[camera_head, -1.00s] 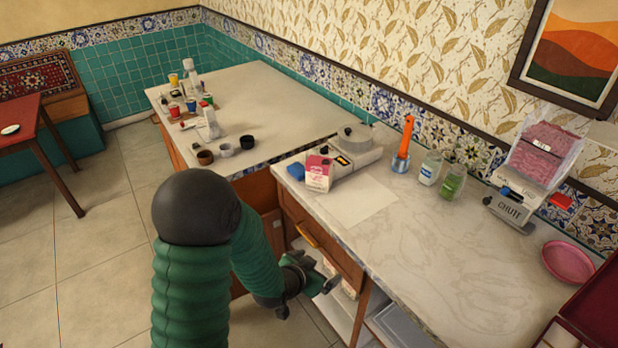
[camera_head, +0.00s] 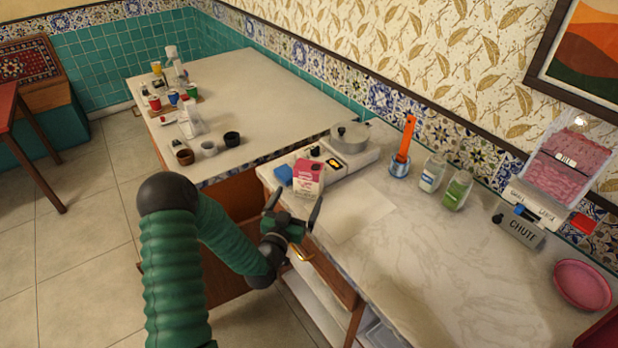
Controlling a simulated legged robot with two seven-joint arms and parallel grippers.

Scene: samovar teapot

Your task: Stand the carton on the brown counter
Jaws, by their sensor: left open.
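A pink and white carton (camera_head: 309,179) stands upright on the near marble-topped counter (camera_head: 440,275), close to its left edge. My left gripper (camera_head: 294,208) is open and empty, its fingers pointing up toward the carton at the counter's front edge. The fingertips are just in front of the carton; I cannot tell whether they touch it. My right gripper is not in view. The cabinets under the counters have brown wooden fronts, but both counter tops look pale.
A blue item (camera_head: 284,174) sits left of the carton, and a burner with a pot (camera_head: 349,139) is behind it. An orange-handled tool (camera_head: 404,146), bottles (camera_head: 456,190) and a pink plate (camera_head: 582,285) stand to the right. The far counter (camera_head: 255,90) holds small cups and jars, with free room at its back.

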